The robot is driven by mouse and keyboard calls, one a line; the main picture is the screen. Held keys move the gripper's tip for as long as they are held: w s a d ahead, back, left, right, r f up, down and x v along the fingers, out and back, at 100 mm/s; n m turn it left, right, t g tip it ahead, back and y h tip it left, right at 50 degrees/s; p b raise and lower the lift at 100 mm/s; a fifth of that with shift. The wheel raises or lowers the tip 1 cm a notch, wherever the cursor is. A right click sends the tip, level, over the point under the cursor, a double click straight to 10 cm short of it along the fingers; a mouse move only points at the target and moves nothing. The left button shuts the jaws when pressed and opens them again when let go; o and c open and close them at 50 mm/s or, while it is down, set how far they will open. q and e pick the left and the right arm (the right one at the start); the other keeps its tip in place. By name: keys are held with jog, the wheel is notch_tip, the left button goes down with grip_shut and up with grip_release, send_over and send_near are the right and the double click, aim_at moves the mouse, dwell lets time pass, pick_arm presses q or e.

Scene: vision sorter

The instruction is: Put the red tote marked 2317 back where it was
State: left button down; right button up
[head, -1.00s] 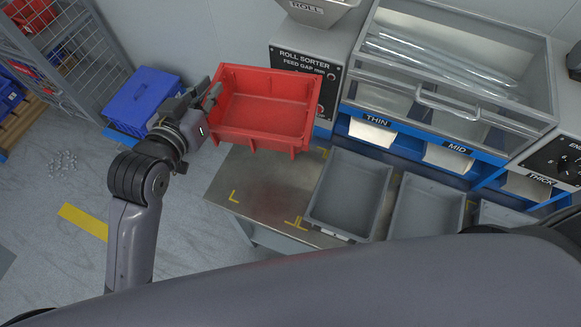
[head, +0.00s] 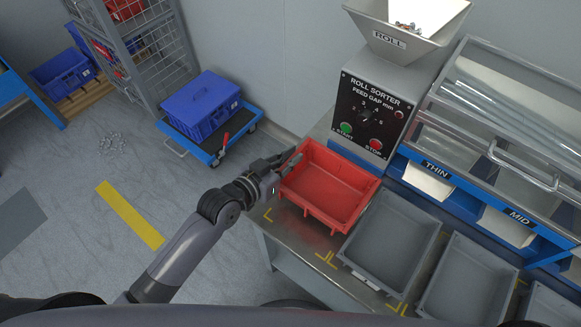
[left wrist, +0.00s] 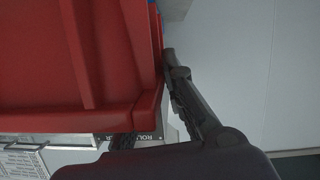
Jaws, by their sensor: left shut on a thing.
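The red tote (head: 328,190) is an open, empty box at the left end of the bench, above or on the yellow corner marks beside the roll sorter; I cannot tell whether its base touches the bench. Its number is not legible. My left gripper (head: 283,166) is shut on the tote's left rim. In the left wrist view the red tote wall (left wrist: 70,60) fills the upper left, with a dark finger (left wrist: 190,95) against its edge. My right gripper is not in view.
The roll sorter (head: 372,115) stands behind the tote. Grey trays (head: 392,232) stand in a row to its right, close by. A wire cage (head: 140,50) stands behind. Floor at left is mostly clear.

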pick_arm(q)
notch_tip(320, 180, down, 4)
jog(key=shift+f, duration=0.1)
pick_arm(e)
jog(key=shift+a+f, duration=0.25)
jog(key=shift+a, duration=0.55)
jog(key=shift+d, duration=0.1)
pick_arm(q)
jog(key=shift+b, duration=0.35)
jog(key=c, duration=1.7)
grip_release()
jog(key=shift+f, duration=0.1)
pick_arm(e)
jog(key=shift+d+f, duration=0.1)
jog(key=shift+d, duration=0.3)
pick_arm(q)
jog(key=shift+r, duration=0.2)
jog(key=v, duration=1.2)
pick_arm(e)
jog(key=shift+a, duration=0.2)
